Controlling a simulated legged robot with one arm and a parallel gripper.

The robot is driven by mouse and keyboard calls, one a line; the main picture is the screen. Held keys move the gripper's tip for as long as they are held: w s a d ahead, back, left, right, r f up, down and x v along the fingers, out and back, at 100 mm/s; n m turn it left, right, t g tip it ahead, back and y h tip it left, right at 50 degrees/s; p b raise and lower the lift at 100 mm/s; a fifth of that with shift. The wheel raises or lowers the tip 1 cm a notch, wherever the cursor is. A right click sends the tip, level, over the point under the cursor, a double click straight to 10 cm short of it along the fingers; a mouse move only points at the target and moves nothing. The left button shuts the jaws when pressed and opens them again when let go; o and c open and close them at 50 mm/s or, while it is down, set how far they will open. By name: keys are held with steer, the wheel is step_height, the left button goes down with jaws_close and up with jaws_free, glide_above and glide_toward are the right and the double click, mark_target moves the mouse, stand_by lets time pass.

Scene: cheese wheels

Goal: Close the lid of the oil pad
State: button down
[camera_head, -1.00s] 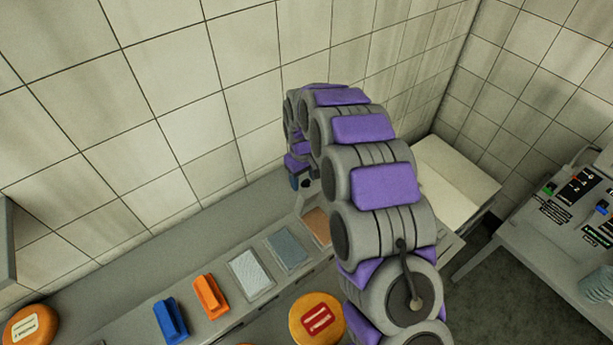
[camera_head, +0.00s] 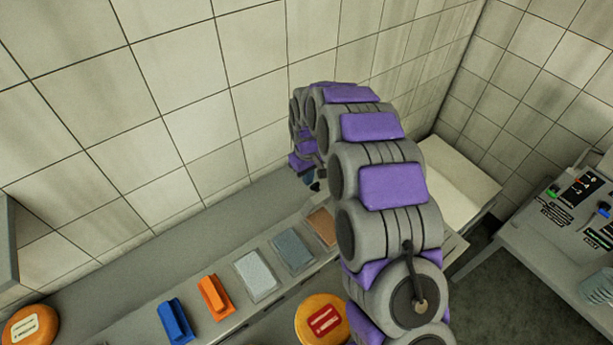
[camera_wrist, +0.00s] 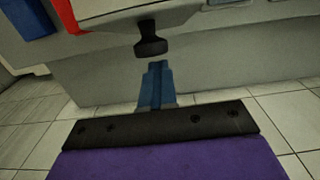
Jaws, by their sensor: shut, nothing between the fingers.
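My gripper (camera_head: 309,178) hangs low over the far end of the bench by the tiled wall, mostly hidden behind my arm in the head view. In the wrist view its blue fingers (camera_wrist: 156,84) are together and empty. A black knob (camera_wrist: 151,43) sticks out from a pale panel (camera_wrist: 125,12) just beyond the fingertips, with a small gap seeming to show between them. The panel looks like the oil pad's lid, but I cannot tell its tilt. A brown pad (camera_head: 322,227) lies on the bench near the gripper; I cannot tell whether it is the oil pad.
A blue-grey pad (camera_head: 293,251), a pale grey pad (camera_head: 257,274), an orange block (camera_head: 215,297) and a blue block (camera_head: 175,321) line the bench (camera_head: 115,328). An orange cheese wheel (camera_head: 321,319) is in front. A control table (camera_head: 540,240) stands at right.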

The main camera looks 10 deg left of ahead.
steer(key=shift+s+d+r, duration=0.1)
steer(key=shift+s+r, duration=0.05)
steer(key=shift+s, duration=0.1)
steer(key=c, duration=1.8)
jaws_free()
steer(key=o, duration=0.6)
steer(key=shift+d+r, duration=0.1)
steer(key=shift+d, duration=0.5)
steer(key=o, duration=0.4)
steer(key=shift+a, duration=0.1)
steer(key=r, duration=0.5)
steer(key=r+b, duration=0.1)
steer(key=r, duration=1.1)
steer(key=shift+w+a, duration=0.1)
steer(key=shift+a, duration=0.2)
